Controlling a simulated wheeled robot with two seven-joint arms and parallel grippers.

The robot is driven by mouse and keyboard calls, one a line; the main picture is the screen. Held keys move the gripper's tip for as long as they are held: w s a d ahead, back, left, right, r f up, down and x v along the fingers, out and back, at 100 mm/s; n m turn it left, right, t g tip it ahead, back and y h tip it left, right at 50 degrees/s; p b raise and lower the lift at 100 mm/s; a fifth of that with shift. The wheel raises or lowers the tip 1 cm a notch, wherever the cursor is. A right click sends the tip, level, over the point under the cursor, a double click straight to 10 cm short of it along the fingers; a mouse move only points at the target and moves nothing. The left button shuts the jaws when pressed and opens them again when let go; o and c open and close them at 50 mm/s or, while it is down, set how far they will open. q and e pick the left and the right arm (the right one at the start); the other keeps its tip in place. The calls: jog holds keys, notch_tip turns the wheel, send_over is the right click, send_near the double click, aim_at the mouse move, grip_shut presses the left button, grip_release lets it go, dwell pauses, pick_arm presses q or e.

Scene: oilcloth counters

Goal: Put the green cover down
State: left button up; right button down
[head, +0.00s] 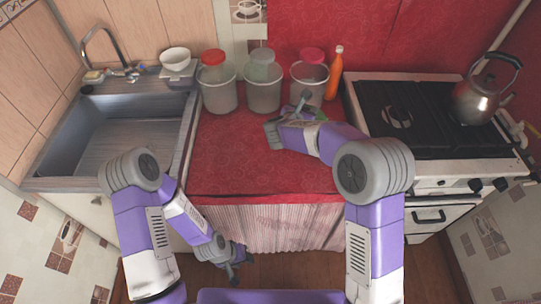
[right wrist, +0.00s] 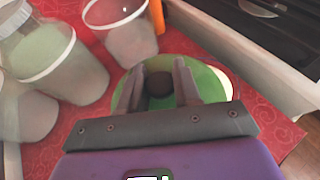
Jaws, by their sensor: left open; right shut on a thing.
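The green cover (right wrist: 208,82) is a round disc with a dark knob, seen in the right wrist view. My right gripper (right wrist: 163,72) is shut on that knob, with a finger on each side. In the head view the right gripper (head: 303,102) is over the back right of the red counter (head: 250,165), and only a sliver of the green cover (head: 320,114) shows past it. I cannot tell whether the cover touches the counter. My left gripper (head: 235,262) is open and empty, low in front of the counter's curtain.
Three canisters stand along the back: left (head: 220,95), middle (head: 263,95) and right (head: 310,80). An orange bottle (head: 334,75) is beside the right one. The stove (head: 420,115) with a kettle (head: 485,95) is right, the sink (head: 120,135) left. The counter's front left is clear.

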jog(key=s+a+f+n+y+b, duration=0.1)
jog(key=s+a+f, duration=0.1)
jog(key=a, duration=0.4)
jog(key=s+a+f+n+y+b, duration=0.1)
jog(key=s+a+f, duration=0.15)
jog(key=a, duration=0.45)
jog(key=shift+t, duration=0.4)
jog(key=f, duration=0.1)
jog(key=f+b, duration=0.1)
jog(key=f, duration=0.1)
jog(key=f+b, duration=0.1)
jog(key=shift+s+a+f, duration=0.1)
jog(key=shift+s+f, duration=0.15)
jog(key=shift+f, duration=0.15)
notch_tip(320, 180, down, 5)
jog(key=shift+r+b, duration=0.1)
jog(key=shift+b, duration=0.55)
jog(key=c, duration=1.2)
grip_release()
jog(key=shift+b, duration=0.3)
jog(key=shift+c, duration=0.2)
jog(key=o, duration=0.5)
jog(key=shift+c, duration=0.2)
